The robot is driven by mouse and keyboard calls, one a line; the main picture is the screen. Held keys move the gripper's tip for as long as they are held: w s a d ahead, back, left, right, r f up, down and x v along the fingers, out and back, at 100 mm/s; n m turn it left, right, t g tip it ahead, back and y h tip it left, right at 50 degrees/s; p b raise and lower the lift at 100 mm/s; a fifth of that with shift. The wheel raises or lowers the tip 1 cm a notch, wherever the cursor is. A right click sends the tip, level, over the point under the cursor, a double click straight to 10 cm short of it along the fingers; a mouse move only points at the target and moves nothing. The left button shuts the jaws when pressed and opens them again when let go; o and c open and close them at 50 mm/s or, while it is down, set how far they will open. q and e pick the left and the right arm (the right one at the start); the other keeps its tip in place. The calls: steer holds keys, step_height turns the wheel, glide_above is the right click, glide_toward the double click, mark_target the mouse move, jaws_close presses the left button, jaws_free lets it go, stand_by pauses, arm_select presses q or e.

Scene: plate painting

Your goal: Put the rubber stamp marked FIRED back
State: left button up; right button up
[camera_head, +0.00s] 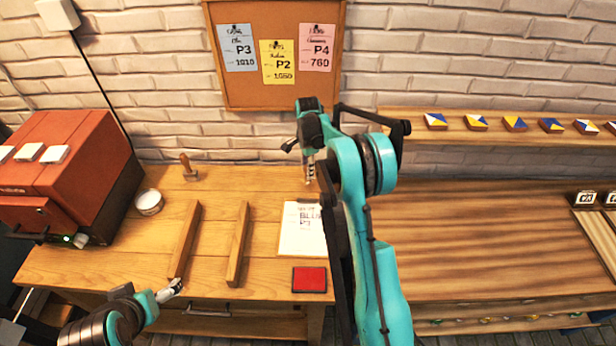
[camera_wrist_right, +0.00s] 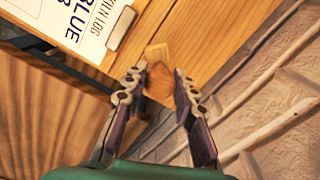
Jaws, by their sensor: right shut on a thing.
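My right gripper (camera_head: 309,176) is over the back of the bench, behind the kiln log clipboard (camera_head: 292,239). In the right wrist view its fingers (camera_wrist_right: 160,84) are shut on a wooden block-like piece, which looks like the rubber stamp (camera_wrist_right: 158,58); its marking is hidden. A similar wooden piece with an upright handle (camera_head: 188,170) stands at the back left of the bench; no marking on it can be read. A red ink pad (camera_head: 309,279) lies at the bench's front. My left gripper (camera_head: 172,289) is low at the front left; its finger opening is unclear.
A red kiln (camera_head: 95,150) stands at the left with a white cup (camera_head: 149,202) beside it. Two wooden rails (camera_head: 185,240) (camera_head: 238,243) lie on the bench. A tile shelf (camera_head: 475,133) is at the right, above a slatted surface. A corkboard (camera_head: 277,95) hangs behind.

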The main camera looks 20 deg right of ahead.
step_height(320, 180, down, 4)
steer(key=shift+r+b, duration=0.1)
steer(key=shift+b, duration=0.3)
steer(key=shift+r, duration=0.1)
steer(key=o, duration=0.9)
steer(key=shift+f, duration=0.2)
steer(key=shift+o, duration=0.2)
